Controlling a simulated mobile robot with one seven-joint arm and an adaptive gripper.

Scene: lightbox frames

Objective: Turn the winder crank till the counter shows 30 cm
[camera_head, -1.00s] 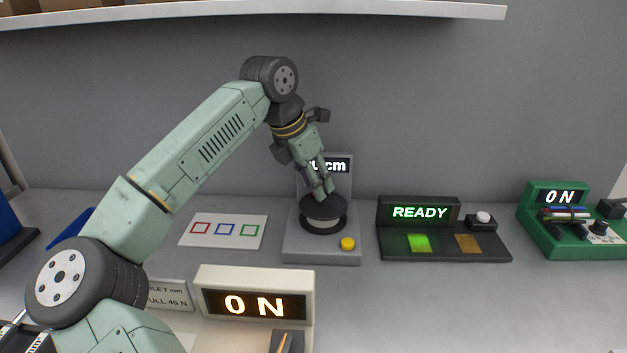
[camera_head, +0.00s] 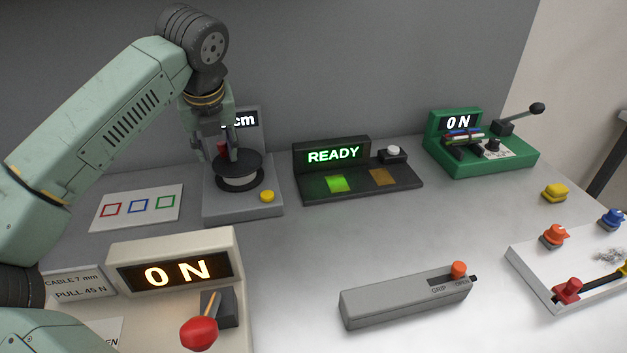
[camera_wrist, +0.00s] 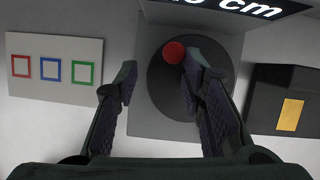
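The winder (camera_head: 245,205) is a grey base with a dark round reel (camera_head: 240,165), seen from above in the wrist view (camera_wrist: 155,125). Its red crank knob (camera_wrist: 174,52) sits over the reel and also shows in the head view (camera_head: 222,149). The counter (camera_head: 243,122) shows "cm"; my arm hides the number there. In the wrist view the counter (camera_wrist: 240,6) is cut off at the top edge, so I cannot read the full number. My gripper (camera_wrist: 161,63) is open above the reel, fingers apart. The knob lies between the fingertips, nearer the right one; contact cannot be told.
A card with three coloured squares (camera_head: 118,217) lies left of the winder. A dark READY box (camera_head: 395,190) stands at its right. The winder's yellow button (camera_head: 267,197) is at its front right. A cream "0 N" box (camera_head: 225,242) stands in front.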

